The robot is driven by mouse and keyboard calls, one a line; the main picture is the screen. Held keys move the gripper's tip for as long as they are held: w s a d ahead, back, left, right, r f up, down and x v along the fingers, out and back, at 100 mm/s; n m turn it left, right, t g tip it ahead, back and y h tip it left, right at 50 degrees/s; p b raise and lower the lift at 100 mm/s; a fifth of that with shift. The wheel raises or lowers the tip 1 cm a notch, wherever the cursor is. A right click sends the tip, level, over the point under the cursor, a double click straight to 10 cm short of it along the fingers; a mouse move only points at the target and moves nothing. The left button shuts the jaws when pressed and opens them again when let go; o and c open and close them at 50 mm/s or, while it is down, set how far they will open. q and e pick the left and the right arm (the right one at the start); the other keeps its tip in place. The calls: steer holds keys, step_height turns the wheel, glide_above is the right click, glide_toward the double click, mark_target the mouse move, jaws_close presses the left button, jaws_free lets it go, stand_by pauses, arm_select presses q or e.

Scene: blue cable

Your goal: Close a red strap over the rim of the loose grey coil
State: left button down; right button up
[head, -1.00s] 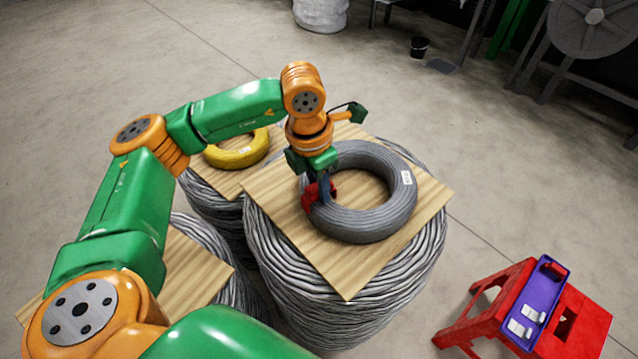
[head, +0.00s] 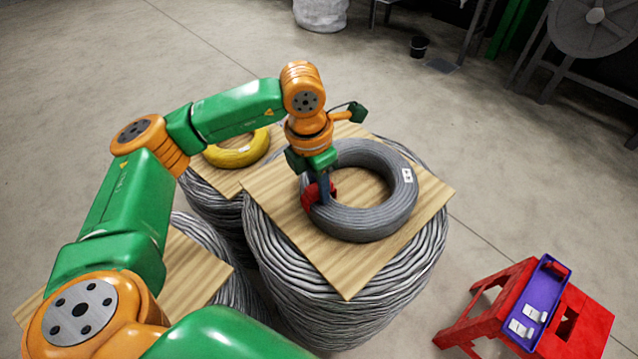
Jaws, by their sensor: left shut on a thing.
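The loose grey coil (head: 372,221) lies flat on a wooden board (head: 345,278) on top of a large drum of grey cable. It carries a small white label on its right side. My left gripper (head: 322,192) points down at the coil's left rim. It is shut on a red strap (head: 309,197), which sits at that rim. The fingers partly hide the strap, so I cannot tell whether its ends meet. My right gripper is not in view.
A yellow coil (head: 236,155) lies on another board behind my left arm. A red stool (head: 590,321) at the lower right bears a purple tray (head: 540,290) with a red piece and white pieces. A black bucket (head: 419,46) stands far back. The floor between is clear.

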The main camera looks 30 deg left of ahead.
arm_select(q)
steer(key=shift+c, duration=2.1)
jaws_free()
step_height(320, 180, up, 7)
steer(key=p, duration=0.5)
steer(key=shift+r, duration=0.1)
